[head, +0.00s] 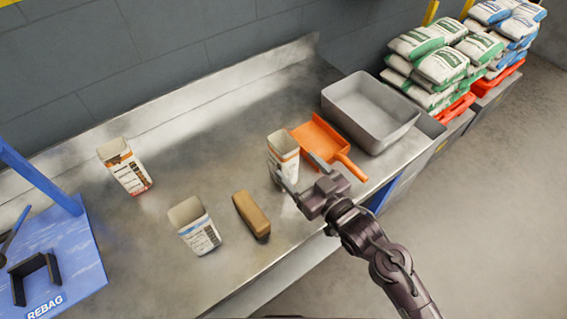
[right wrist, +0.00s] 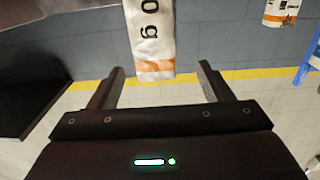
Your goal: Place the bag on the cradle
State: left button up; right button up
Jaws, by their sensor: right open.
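A white open-topped bag with an orange band (head: 283,160) stands upright on the metal bench, right of centre. My right gripper (head: 297,170) is open at its near side. In the right wrist view, the bag (right wrist: 150,35) shows between and beyond the open fingers (right wrist: 158,76); I cannot tell whether they touch it. Two similar open bags stand further left, one at the back (head: 126,170) and one nearer (head: 195,228). The black cradle (head: 36,278) is on the blue REBAG board (head: 80,258) at far left and looks empty. My left gripper is not in view.
An orange dustpan (head: 318,140) lies right behind the bag, beside a grey bin (head: 370,112). A brown block (head: 251,214) lies between the nearer bag and my right gripper. Stacked sacks (head: 440,65) stand beyond the bench. A blue post (head: 38,178) rises by the board.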

aim_at(283, 152)
jog(key=x, duration=0.2)
jog(key=p+x, duration=0.1)
jog(key=x, duration=0.1)
jog(key=p+x, duration=0.1)
jog(key=x, duration=0.2)
jog(key=shift+w+d+r, duration=0.2)
jog(key=shift+w+r, duration=0.05)
jog(key=shift+r, duration=0.05)
jog(key=shift+w+a+f, duration=0.15)
jog(key=shift+w+a, duration=0.05)
jog(key=shift+c, duration=0.3)
jog(key=shift+d, duration=0.1)
jog(key=c, duration=1.3)
